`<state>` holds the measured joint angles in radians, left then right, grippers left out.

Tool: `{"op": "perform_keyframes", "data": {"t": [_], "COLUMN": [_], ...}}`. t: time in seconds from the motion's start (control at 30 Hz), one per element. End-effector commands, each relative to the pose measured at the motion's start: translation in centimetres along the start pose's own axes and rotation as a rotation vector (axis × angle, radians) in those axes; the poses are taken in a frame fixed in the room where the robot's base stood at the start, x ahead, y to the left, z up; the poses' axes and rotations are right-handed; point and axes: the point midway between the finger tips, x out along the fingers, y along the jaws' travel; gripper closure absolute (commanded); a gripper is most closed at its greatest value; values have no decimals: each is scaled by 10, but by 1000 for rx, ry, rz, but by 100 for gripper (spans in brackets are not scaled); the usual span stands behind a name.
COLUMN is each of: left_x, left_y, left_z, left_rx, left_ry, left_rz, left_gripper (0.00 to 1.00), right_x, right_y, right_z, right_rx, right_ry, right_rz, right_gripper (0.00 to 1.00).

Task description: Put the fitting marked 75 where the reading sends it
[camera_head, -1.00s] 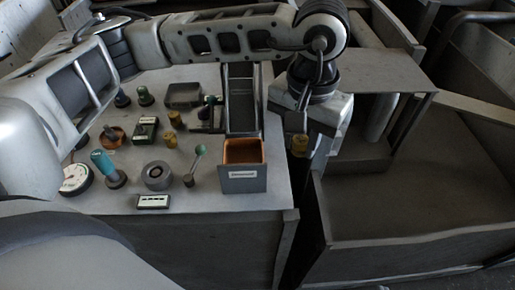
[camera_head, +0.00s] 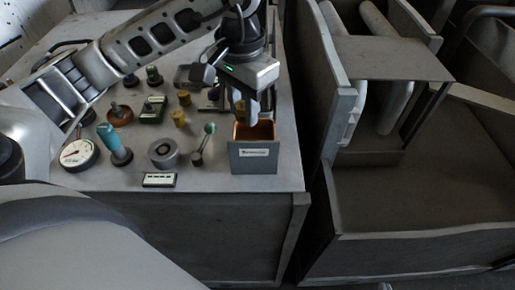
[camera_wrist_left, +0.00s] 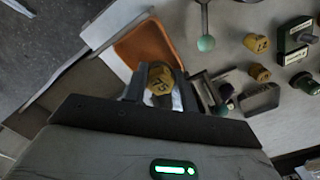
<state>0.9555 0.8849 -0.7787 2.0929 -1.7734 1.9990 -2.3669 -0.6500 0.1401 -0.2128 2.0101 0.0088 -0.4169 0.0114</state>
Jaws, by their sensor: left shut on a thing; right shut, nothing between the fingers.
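My left gripper (camera_head: 247,112) is shut on a brass-yellow fitting (camera_wrist_left: 160,82), whose face reads 75 in the left wrist view. The gripper points down over the orange-lined grey bin (camera_head: 254,160) at the table's front right. The bin's front label is too small to read. In the wrist view the orange bin interior (camera_wrist_left: 138,45) shows behind the held fitting. A round white dial gauge (camera_head: 78,156) with a needle lies at the table's left; its reading is too small to tell. My right gripper is not in view.
Two other yellow fittings (camera_head: 178,118) (camera_head: 184,98) stand mid-table. A teal-handled piece (camera_head: 112,142), a grey ring (camera_head: 163,153), a green-knobbed lever (camera_head: 203,145) and a small label plate (camera_head: 159,180) stand nearby. A large grey open bin (camera_head: 420,190) stands right of the table.

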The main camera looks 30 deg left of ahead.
Motion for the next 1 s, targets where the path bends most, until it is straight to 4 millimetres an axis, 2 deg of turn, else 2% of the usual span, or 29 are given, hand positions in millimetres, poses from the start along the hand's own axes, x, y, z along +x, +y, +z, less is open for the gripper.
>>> {"op": "perform_keyframes", "data": {"t": [0.37,0.4,0.47,0.8,0.87,1.0], "left_x": [5,5,5,2,-3,-25], "left_y": [0,0,0,0,0,0], "left_z": [0,0,0,-1,-1,-1], "left_rx": [-1,-1,-1,0,0,-2], "left_ry": [2,2,2,2,3,8], "left_rz": [0,0,0,0,0,-1], "left_gripper": [96,65,48,47,47,47], "right_x": [-1,-1,-1,-1,-2,-3], "right_y": [0,0,0,1,1,1], "right_z": [4,4,5,4,4,2], "right_rx": [-2,-2,-2,-3,-3,-3], "right_ry": [-7,-7,-7,-6,-6,-5], "right_rz": [-1,-1,-1,1,1,2], "right_gripper": [100,100,100,100,100,100]}}
